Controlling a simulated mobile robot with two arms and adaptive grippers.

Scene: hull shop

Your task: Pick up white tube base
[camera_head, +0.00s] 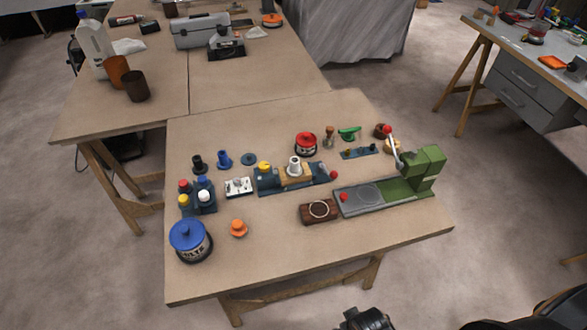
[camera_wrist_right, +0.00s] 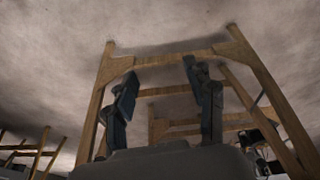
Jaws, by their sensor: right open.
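The white tube base (camera_head: 294,167) looks like a small flanged white cone. It stands upright on a wooden block in a blue-grey fixture (camera_head: 268,184) near the middle of the front table. My right gripper (camera_wrist_right: 163,92) is open and empty in the right wrist view, with wooden table legs and rails beyond its fingers. A dark part of my arm (camera_head: 365,318) shows at the bottom edge of the head view, in front of the table and well away from the white tube base. My left gripper is not in view.
On the table (camera_head: 270,265), a green press (camera_head: 422,170) stands right and a blue-lidded pot (camera_head: 189,240) left. A brown block (camera_head: 319,211) lies front of the fixture, a red-lidded pot (camera_head: 306,144) behind. The table's front strip is clear.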

